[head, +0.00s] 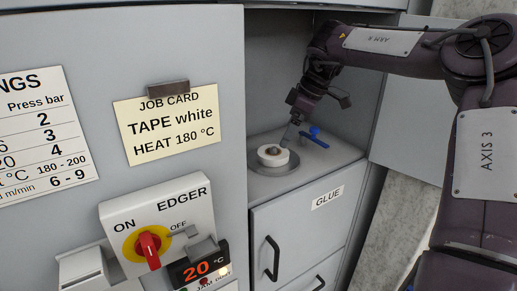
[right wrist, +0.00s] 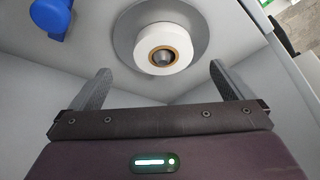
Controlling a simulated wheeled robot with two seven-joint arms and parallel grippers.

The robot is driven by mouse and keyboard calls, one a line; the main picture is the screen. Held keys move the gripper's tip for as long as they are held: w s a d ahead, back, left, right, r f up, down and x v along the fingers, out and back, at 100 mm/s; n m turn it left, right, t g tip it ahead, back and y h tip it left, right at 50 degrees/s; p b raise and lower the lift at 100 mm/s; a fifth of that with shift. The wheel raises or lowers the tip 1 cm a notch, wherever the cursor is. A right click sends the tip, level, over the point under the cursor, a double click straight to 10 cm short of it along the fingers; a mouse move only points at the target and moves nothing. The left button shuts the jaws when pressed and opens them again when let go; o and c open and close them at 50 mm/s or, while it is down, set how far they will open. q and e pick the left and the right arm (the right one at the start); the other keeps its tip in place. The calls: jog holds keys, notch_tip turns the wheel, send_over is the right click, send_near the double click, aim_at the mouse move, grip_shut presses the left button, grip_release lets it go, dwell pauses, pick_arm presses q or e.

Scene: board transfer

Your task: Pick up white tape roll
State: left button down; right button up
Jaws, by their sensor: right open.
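The white tape roll (head: 273,156) sits on a round grey plate (head: 259,168) in the open recess of the cabinet. In the right wrist view the roll (right wrist: 163,47) shows a brown core around a metal spindle. My right gripper (head: 292,133) is in the recess just above and beside the roll. In the right wrist view its two fingers (right wrist: 163,78) are apart with nothing between them, and the roll lies beyond their tips. My left gripper is not in view.
A blue lever (head: 314,137) stands just right of the roll, and it also shows in the right wrist view (right wrist: 50,20). Recess walls enclose the sides. The GLUE cabinet (head: 310,225) is below. The edger switch (head: 149,247) and job card (head: 168,122) are at left.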

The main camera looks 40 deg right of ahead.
aim_at(276, 148)
jog(key=shift+w, duration=0.2)
jog(key=shift+s+a+f, duration=0.1)
jog(key=shift+a+f+p, duration=0.35)
jog(key=shift+f+p, duration=0.3)
jog(key=shift+p, duration=0.05)
jog(key=shift+p+x, duration=0.9)
jog(key=shift+p, duration=0.1)
jog(key=shift+w+a+f+p, duration=0.2)
jog(key=shift+w+f+p, duration=0.15)
jog(key=shift+f, duration=0.2)
jog(key=shift+w+a+f+p, duration=0.25)
jog(key=shift+w+f, duration=0.15)
jog(key=shift+f, duration=0.1)
jog(key=shift+w+f, duration=0.2)
jog(key=shift+f, duration=0.3)
jog(key=shift+s, duration=0.1)
jog(key=c, duration=1)
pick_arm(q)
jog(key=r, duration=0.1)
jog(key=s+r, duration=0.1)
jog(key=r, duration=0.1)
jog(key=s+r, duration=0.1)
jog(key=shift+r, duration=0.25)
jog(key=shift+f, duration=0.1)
pick_arm(e)
jog(key=shift+r, duration=0.15)
